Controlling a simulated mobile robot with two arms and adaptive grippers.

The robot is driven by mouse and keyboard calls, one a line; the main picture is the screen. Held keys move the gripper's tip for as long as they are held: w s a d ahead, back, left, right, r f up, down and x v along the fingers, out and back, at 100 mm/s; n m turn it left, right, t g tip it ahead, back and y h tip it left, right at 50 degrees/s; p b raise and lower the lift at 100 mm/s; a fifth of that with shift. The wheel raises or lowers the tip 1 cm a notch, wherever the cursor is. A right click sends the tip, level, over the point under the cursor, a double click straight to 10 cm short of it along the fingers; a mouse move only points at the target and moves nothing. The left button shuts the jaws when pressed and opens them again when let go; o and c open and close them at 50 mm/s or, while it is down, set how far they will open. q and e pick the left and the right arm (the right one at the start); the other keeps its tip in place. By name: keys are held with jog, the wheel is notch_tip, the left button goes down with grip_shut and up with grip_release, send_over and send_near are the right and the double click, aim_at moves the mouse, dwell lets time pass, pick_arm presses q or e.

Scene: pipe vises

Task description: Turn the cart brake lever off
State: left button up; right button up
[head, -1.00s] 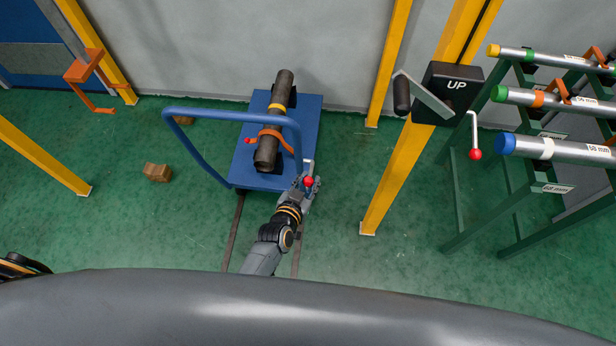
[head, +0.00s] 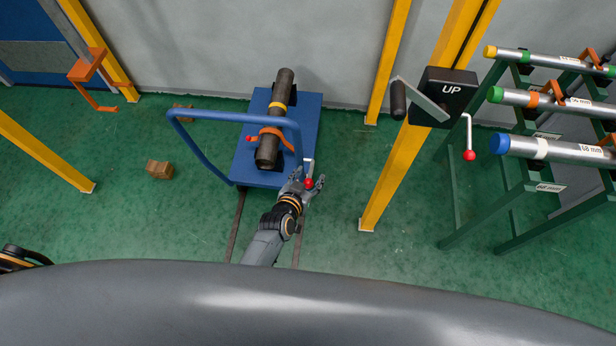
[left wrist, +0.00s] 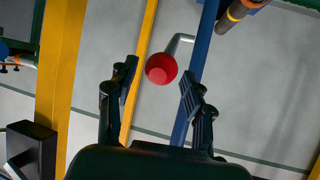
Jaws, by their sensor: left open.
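The blue cart (head: 312,112) stands near the wall with a dark pipe (head: 285,95) strapped on it. The brake lever (head: 309,172) is a short silver rod with a red ball knob, at the cart's near right corner beside the blue handle (head: 231,117). My left gripper (head: 311,184) is open, with its fingers spread around the red knob in the head view. In the left wrist view the red knob (left wrist: 160,69) and its bent silver rod (left wrist: 179,42) show between the open fingertips (left wrist: 157,82), apart from both. My right gripper is not in view.
A yellow post (head: 389,175) with a black "UP" box and another red-knobbed lever (head: 468,145) stands to the right. A green pipe rack (head: 505,222) is beyond it. A small brown block (head: 159,169) lies on the floor left of the cart.

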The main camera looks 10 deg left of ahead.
pick_arm(q)
jog(key=shift+s, duration=0.1)
jog(key=v, duration=1.2)
jog(key=shift+f, duration=0.1)
